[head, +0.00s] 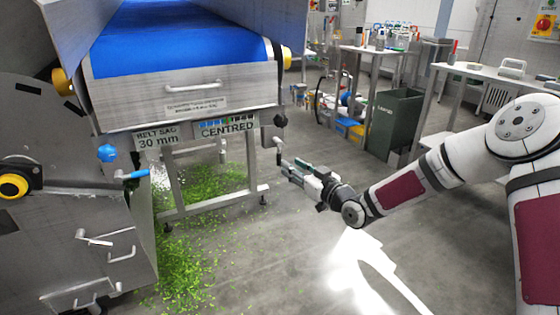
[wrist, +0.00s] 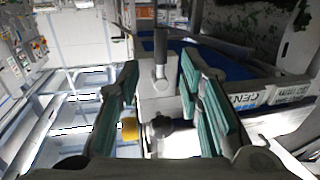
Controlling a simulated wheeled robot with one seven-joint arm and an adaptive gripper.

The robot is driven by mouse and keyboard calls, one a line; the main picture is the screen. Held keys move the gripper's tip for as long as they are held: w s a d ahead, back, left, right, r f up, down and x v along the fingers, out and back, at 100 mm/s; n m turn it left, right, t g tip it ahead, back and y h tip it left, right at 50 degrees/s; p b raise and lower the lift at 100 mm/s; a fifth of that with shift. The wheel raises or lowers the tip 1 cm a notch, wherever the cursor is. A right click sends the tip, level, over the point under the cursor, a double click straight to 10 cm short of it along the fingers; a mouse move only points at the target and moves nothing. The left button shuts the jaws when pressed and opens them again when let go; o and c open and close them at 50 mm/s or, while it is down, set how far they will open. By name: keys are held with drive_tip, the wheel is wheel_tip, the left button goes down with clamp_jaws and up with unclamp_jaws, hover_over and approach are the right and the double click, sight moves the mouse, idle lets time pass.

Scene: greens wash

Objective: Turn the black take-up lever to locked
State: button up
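The black take-up lever (head: 279,157) hangs downward from a pale hub (head: 277,143) at the right end of the conveyor frame. My gripper (head: 290,168) is at its lower right, close to it. In the wrist view the black lever (wrist: 160,45) and its grey hub (wrist: 160,80) show between the two green-padded fingers of my gripper (wrist: 160,75). The fingers are open, with a gap on each side of the lever. I cannot tell how deep the lever sits between them.
A black knob (head: 280,120) sits above the lever, beside the "CENTRED" sign (head: 227,128). The blue belt (head: 180,35) is above. Chopped greens (head: 200,210) litter the floor. A grey bin (head: 395,122) stands at the back right. Floor below my arm is clear.

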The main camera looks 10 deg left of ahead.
sight(280, 158)
drive_tip(key=b+x, duration=0.1)
drive_tip(key=x, duration=0.6)
drive_tip(key=shift+w+a+b, duration=0.2)
drive_tip(key=shift+a+b, duration=0.15)
clamp_jaws()
